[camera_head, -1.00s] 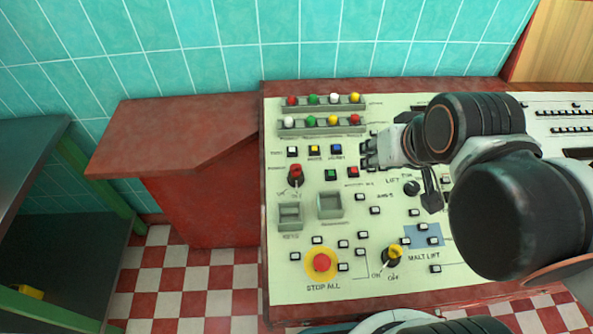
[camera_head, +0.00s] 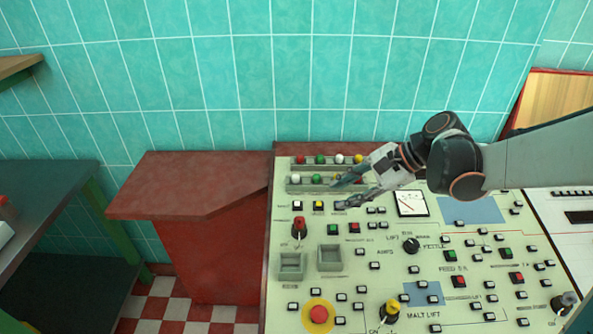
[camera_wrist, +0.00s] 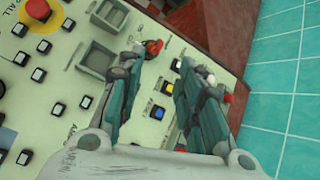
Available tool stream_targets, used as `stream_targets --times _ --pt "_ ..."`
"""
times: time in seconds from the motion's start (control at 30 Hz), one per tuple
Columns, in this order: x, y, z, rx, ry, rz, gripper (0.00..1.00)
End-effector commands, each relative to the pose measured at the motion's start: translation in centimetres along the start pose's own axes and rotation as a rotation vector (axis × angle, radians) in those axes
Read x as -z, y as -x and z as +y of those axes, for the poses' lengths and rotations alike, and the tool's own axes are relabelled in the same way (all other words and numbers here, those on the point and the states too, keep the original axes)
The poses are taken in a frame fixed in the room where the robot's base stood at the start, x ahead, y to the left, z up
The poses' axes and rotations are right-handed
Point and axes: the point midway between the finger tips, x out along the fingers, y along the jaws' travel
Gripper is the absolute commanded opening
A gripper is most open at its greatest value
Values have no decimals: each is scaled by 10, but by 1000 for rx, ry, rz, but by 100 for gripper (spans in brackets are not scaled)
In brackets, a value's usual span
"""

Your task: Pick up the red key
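The red key (camera_head: 299,225) stands in a switch at the left side of the control panel (camera_head: 375,295), below the row of white, yellow and blue buttons. My gripper (camera_head: 339,192) is above and to the right of the key, over the upper left of the panel, apart from the key. Its two fingers are spread and nothing is between them. In the wrist view the red key (camera_wrist: 154,46) shows just beyond the fingertips of my open gripper (camera_wrist: 158,66), partly covered by the left finger.
Two rails of coloured knobs (camera_head: 326,160) stand along the panel's back edge. A red stop button (camera_head: 318,314) and a yellow-topped switch (camera_head: 391,307) sit nearer the front. A red cabinet (camera_head: 190,185) adjoins the panel's left side. The tiled wall (camera_head: 270,80) is behind.

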Motion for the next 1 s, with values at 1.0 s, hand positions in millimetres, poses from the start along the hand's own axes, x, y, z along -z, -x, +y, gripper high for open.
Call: stream_targets --times 1.0 --pt "48 -93 -6 -62 -495 -394 33"
